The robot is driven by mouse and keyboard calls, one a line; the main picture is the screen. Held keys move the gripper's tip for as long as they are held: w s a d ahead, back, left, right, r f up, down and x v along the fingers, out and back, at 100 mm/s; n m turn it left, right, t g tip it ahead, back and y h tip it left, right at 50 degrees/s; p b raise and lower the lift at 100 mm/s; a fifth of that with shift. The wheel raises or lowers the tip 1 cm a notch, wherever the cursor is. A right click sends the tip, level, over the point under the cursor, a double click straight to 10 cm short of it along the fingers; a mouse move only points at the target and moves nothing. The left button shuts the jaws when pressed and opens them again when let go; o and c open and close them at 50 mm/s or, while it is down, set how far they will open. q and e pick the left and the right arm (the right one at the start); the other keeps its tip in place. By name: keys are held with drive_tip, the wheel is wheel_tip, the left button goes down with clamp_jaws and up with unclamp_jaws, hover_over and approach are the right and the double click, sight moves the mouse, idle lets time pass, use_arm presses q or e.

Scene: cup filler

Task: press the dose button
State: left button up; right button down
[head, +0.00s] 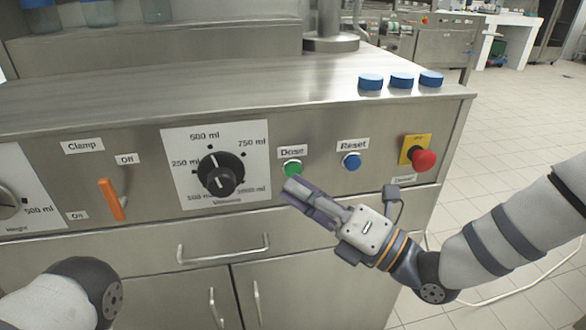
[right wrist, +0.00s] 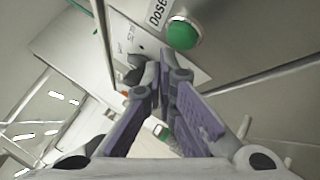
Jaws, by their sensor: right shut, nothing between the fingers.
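The green dose button (head: 292,168) sits on the steel front panel under the "Dose" label (head: 292,152). In the right wrist view the green button (right wrist: 183,33) shows at the top, beside part of its label. My right gripper (head: 288,189) is shut and empty, its purple fingers pointing up-left just below the button. In the right wrist view the fingertips (right wrist: 163,68) also lie below the button, and I cannot tell the exact gap. Part of my left arm shows at lower left, but its gripper is out of view.
Right of the dose button are the blue reset button (head: 351,161) and a red emergency button (head: 424,160). Left are the black volume knob (head: 221,174) and the orange clamp lever (head: 111,199). Several blue caps (head: 402,80) lie on the counter. Drawer handles (head: 222,252) stick out below.

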drive_tip(key=shift+s, duration=0.1)
use_arm(q)
drive_tip(key=w+r+p, duration=0.1)
drive_tip(key=r+p, duration=0.1)
drive_tip(key=shift+w+r+t+p, duration=0.25)
drive_tip(key=shift+w+t+p, duration=0.05)
drive_tip(key=shift+w+p, duration=0.1)
use_arm(e)
drive_tip(key=s, duration=0.2)
drive_tip(key=s+d, duration=0.1)
drive_tip(key=s, duration=0.2)
drive_tip(key=shift+s+d+f, duration=0.1)
drive_tip(key=shift+s, duration=0.25)
